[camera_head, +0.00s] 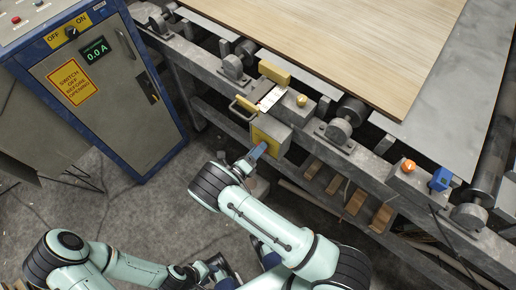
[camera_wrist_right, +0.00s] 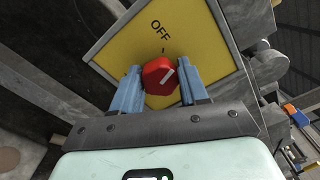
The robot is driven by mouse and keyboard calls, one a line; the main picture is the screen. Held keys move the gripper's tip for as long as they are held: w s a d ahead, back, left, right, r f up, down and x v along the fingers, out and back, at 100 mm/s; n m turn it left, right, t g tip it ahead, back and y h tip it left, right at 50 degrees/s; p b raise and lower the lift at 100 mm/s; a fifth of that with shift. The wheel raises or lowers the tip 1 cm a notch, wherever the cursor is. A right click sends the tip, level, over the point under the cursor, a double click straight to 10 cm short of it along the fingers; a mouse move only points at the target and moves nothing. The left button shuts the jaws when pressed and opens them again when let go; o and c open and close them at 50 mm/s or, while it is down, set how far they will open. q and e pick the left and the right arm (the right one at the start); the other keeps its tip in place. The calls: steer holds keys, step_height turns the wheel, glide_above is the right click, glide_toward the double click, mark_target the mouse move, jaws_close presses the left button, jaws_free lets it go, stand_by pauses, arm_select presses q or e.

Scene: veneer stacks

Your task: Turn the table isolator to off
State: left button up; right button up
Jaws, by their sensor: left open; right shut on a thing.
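The table isolator is a red knob (camera_wrist_right: 158,76) on a yellow plate (camera_wrist_right: 205,35) marked OFF in the right wrist view. Its white pointer line slants up and right, turned aside from the tick below OFF. My right gripper (camera_wrist_right: 160,88) is shut on the knob, one blue finger on each side. In the head view the isolator's yellow-sided box (camera_head: 270,132) is on the table's side frame, with my right gripper (camera_head: 257,152) against it; the knob is hidden there. My left gripper (camera_head: 218,268) is open and low at the bottom, partly covered by my right arm.
A blue-edged cabinet (camera_head: 120,105) with its own OFF/ON switch and a 0.0 A display stands at left. A veneer sheet (camera_head: 350,40) lies on the roller table. An orange button (camera_head: 408,166) and a blue device (camera_head: 441,179) sit on the frame at right. Floor between cabinet and table is clear.

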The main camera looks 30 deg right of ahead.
steer(key=n+p, duration=0.1)
steer(key=n, duration=0.4)
steer(key=shift+f, duration=0.15)
steer(key=shift+n, duration=0.4)
steer(key=o, duration=1.1)
steer(key=shift+c, duration=0.2)
steer(key=v, duration=1.3)
steer(key=shift+a+b, duration=0.25)
steer(key=shift+b, duration=0.1)
